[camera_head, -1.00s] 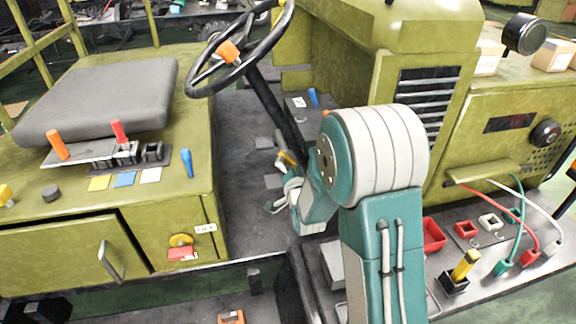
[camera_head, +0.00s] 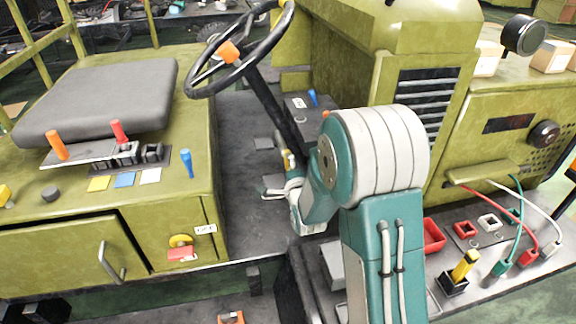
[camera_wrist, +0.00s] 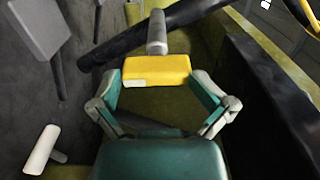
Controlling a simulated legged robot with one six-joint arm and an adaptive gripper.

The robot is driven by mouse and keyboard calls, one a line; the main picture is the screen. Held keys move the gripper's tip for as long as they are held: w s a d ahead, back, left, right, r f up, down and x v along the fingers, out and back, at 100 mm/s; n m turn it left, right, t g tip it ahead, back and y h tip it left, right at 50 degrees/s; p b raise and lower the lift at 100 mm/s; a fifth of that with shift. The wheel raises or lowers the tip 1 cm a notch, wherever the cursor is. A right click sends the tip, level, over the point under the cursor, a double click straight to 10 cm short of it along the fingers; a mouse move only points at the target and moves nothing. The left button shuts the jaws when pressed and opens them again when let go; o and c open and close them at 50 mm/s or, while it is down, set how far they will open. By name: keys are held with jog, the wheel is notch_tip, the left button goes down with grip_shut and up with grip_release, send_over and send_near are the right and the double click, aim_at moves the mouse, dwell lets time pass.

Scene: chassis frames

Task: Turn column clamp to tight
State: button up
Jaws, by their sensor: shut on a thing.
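The column clamp's yellow handle (camera_wrist: 157,71) sits on a grey stem (camera_wrist: 157,32) beside the black steering column (camera_wrist: 125,45) in the wrist view. My gripper (camera_wrist: 157,82) has one finger at each end of the handle and is shut on it.
The steering wheel (camera_head: 240,60) is above the gripper. Grey pedals (camera_head: 263,144) stand on the floor to its left. A blue lever (camera_head: 312,98) is behind. The seat box (camera_head: 170,225) bounds the left. In the wrist view, a dark panel (camera_wrist: 260,105) is close at right.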

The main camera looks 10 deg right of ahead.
jog(key=shift+w+d+f+m, duration=0.15)
jog(key=shift+w+d+m, duration=0.15)
jog(key=shift+w+m, duration=0.1)
jog(key=o, duration=0.7)
jog(key=shift+s+a, duration=0.2)
jog(key=shift+s, duration=1.85)
jog(key=shift+s+a, duration=0.2)
jog(key=shift+s, duration=1.85)
jog(key=shift+d, duration=0.1)
jog(key=s+r+n+g, duration=0.3)
jog(key=s+n, duration=0.3)
jog(key=s, duration=0.2)
jog(key=s+r+n+g, duration=0.4)
jog(key=s+n+g, duration=0.1)
jog(key=s, duration=0.4)
jog(key=s+r+n+g, duration=0.3)
jog(key=s+n+g, duration=0.1)
jog(key=s+n, duration=0.3)
jog(key=shift+s+r+g, duration=0.25)
jog(key=shift+s+g, duration=0.05)
jog(key=shift+s, duration=0.4)
